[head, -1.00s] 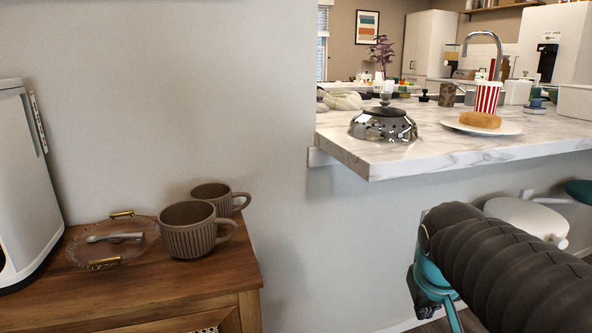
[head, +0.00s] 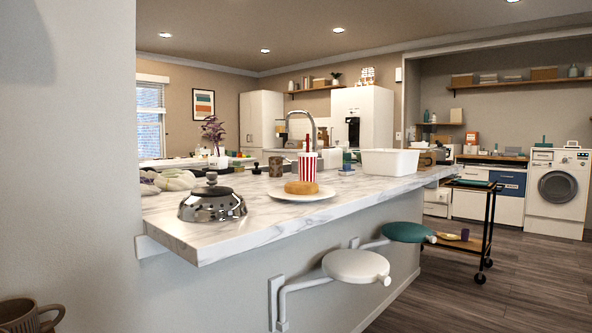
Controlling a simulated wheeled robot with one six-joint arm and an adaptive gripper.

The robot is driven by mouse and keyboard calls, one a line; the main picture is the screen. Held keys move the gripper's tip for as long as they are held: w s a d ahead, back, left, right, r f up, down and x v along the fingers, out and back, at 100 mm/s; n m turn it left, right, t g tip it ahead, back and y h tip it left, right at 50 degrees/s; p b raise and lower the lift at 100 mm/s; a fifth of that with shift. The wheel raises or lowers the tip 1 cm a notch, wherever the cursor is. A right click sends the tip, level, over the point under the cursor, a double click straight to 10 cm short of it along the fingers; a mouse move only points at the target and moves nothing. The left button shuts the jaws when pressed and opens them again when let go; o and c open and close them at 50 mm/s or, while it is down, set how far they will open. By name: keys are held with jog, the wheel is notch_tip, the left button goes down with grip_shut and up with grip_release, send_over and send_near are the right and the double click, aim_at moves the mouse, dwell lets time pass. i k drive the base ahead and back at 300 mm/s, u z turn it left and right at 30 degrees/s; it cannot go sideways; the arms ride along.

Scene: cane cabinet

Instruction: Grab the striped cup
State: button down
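A red-and-white striped cup (head: 308,168) with a red straw stands upright on the marble counter, behind a white plate with a bread roll on it. Its lowest part is hidden by the roll. My gripper is not in view now, and no part of my arm shows.
A white stool (head: 356,266) and a teal stool (head: 408,232) jut out in front. A ribbed brown mug (head: 20,318) shows at lower left. Open floor lies right.

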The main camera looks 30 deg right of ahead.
aim_at(307, 161)
jog(key=z, duration=0.9)
jog(key=k, duration=1.2)
jog(key=z, duration=1.5)
jog(key=i, duration=2.15)
jog(key=u, duration=1.35)
jog(key=i, duration=0.9)
jog(key=u, duration=0.95)
